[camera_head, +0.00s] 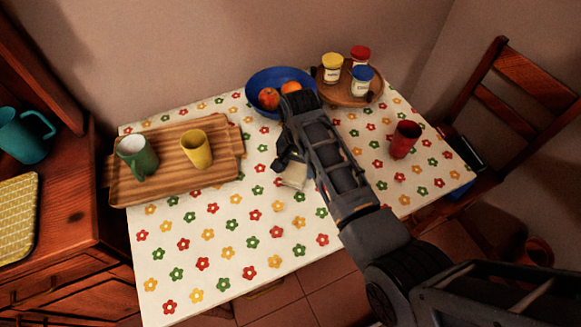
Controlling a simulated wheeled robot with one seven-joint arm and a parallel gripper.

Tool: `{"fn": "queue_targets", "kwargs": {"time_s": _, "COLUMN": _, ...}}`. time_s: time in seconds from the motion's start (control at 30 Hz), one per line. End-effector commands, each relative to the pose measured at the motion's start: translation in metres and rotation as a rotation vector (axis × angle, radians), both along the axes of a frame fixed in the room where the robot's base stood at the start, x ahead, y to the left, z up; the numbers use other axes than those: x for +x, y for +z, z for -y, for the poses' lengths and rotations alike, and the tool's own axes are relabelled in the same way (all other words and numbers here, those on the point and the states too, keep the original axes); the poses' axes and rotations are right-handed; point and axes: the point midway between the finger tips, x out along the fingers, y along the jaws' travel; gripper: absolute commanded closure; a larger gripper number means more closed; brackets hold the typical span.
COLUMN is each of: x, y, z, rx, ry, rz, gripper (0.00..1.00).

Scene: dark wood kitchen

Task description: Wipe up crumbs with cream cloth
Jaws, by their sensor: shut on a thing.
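My gripper (288,162) reaches down over the middle of the flower-patterned table, with my arm coming in from the lower right. It is shut on the cream cloth (295,176), a small pale piece of which shows below the fingers. The cloth is at or just above the tabletop; I cannot tell whether it touches. Part of the cloth is hidden by the gripper and arm. I cannot make out crumbs among the printed flowers on the tablecloth (222,262).
A wooden tray (126,194) with a green mug (139,160) and yellow cup (197,150) stands left. A blue fruit bowl (257,82) and round board with jars (360,82) stand behind; a red cup (404,139) stands right. The table's front left is clear.

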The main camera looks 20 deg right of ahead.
Motion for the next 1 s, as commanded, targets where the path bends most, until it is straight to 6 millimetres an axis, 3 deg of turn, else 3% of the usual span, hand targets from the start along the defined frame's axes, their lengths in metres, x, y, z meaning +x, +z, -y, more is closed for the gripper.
{"fn": "queue_targets", "kwargs": {"time_s": 0.13, "x": 0.0, "y": 0.0, "z": 0.01, "rx": 0.0, "ry": -0.002, "rz": 0.0, "gripper": 0.64}}
{"fn": "queue_targets", "kwargs": {"time_s": 0.37, "x": -0.003, "y": -0.002, "z": 0.01, "rx": 0.001, "ry": 0.0, "rz": 0.001, "gripper": 0.64}}
{"fn": "queue_targets", "kwargs": {"time_s": 1.0, "x": -0.003, "y": -0.001, "z": -0.027, "rx": 0.001, "ry": 0.002, "rz": 0.0, "gripper": 0.64}}
